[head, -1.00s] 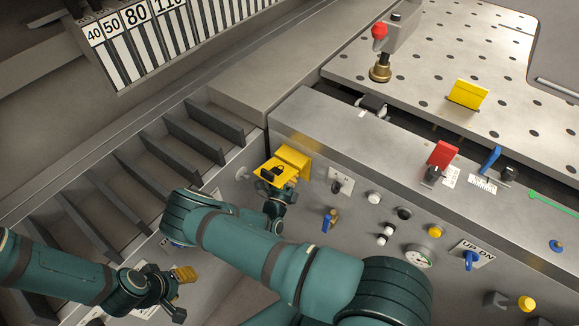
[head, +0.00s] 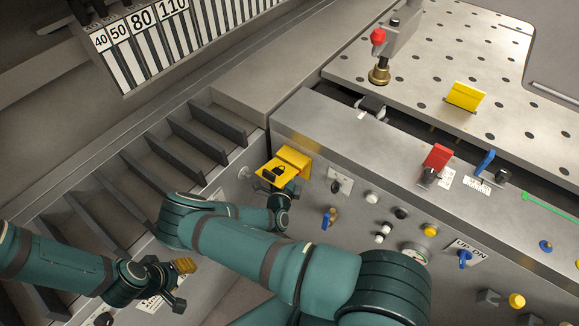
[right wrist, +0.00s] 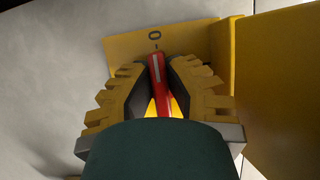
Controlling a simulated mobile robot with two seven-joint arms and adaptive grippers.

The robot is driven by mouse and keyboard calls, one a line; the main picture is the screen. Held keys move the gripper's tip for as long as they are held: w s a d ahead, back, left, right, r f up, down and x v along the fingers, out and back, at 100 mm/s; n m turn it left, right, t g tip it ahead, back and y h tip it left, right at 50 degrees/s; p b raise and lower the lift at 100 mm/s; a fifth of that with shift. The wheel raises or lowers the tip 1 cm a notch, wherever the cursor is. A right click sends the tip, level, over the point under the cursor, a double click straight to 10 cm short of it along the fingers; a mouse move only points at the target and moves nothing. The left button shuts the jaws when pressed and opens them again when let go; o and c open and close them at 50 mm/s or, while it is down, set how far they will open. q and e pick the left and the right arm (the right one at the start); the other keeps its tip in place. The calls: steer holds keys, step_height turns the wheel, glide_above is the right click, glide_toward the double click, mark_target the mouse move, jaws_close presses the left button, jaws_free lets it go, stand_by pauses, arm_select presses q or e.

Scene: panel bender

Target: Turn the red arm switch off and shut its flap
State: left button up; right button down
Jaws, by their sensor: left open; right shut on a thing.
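A yellow box (head: 294,158) with a yellow plate marked "0" (right wrist: 130,48) is on the front of the grey console. In the right wrist view my right gripper (right wrist: 157,68) is shut on a red lever with a pale stripe (right wrist: 158,72), beside the yellow box wall (right wrist: 280,90). In the head view the right gripper (head: 276,174) is at this box; its fingers are small and the lever is hidden. A separate raised red flap (head: 438,156) stands on the console top, apart from both grippers. My left gripper (head: 182,284) is open and empty at lower left.
A blue flap (head: 486,161) stands beside the red one. A yellow flap (head: 465,96) stands on the perforated table (head: 410,65). Several knobs, buttons and a gauge (head: 415,253) project from the console front. Slotted grey bins (head: 190,135) lie left of the console.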

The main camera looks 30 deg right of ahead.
steer(key=shift+d+r, duration=0.1)
stand_by(0.4)
steer(key=c, duration=1)
jaws_free()
